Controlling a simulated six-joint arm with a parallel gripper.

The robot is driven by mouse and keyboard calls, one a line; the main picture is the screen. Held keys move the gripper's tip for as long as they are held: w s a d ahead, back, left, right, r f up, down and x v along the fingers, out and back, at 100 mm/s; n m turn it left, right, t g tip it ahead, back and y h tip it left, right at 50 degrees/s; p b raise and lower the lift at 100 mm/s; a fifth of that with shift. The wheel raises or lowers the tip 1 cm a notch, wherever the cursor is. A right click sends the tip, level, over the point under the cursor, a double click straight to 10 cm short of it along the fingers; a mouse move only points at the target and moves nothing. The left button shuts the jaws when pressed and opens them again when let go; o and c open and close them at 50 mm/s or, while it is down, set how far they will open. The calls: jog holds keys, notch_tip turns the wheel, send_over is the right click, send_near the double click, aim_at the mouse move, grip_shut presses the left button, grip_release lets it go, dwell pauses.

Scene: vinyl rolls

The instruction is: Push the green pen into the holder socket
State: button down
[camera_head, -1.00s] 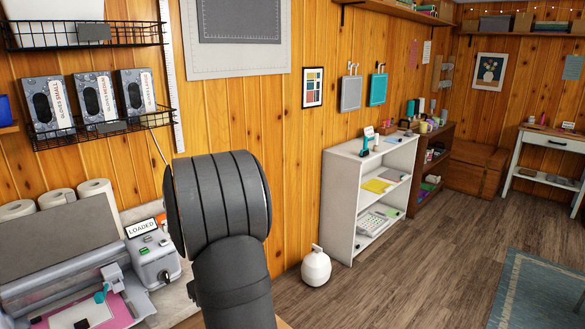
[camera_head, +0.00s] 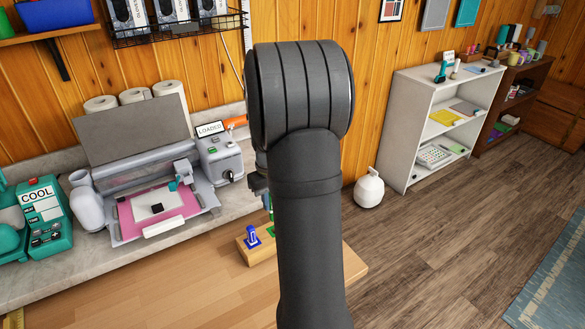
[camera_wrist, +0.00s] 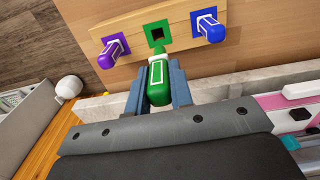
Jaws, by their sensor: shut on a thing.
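The green pen (camera_wrist: 158,84) is clamped between the two blue-grey fingers of my gripper (camera_wrist: 158,76) in the wrist view. The wooden holder (camera_wrist: 180,58) lies just beyond the fingertips. Whether the pen's end touches the holder cannot be told. A purple pen (camera_wrist: 110,52) and a blue pen (camera_wrist: 208,27) stand in their sockets on either side. In the head view, my arm hides most of the gripper and part of the holder (camera_head: 262,254); the blue pen (camera_head: 252,236) shows there.
The holder stands on a wooden table (camera_head: 200,285). Behind it on the counter are a cutting machine (camera_head: 150,180) with a pink mat, a grey box with a "LOADED" sign (camera_head: 210,129), and a teal "COOL" device (camera_head: 45,212).

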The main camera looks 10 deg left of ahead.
jog(key=w+a+r, duration=0.2)
jog(key=a+r, duration=0.2)
jog(key=a, duration=0.6)
jog(key=w+a+r, duration=0.3)
jog(key=a+r, duration=0.1)
jog(key=a, duration=0.7)
jog(key=w+a+r, duration=0.2)
jog(key=a+r, duration=0.2)
jog(key=a, duration=0.7)
jog(key=shift+w+r, duration=0.4)
jog(key=shift+f, duration=0.1)
jog(key=shift+f, duration=2.95)
jog(key=shift+f, duration=2.4)
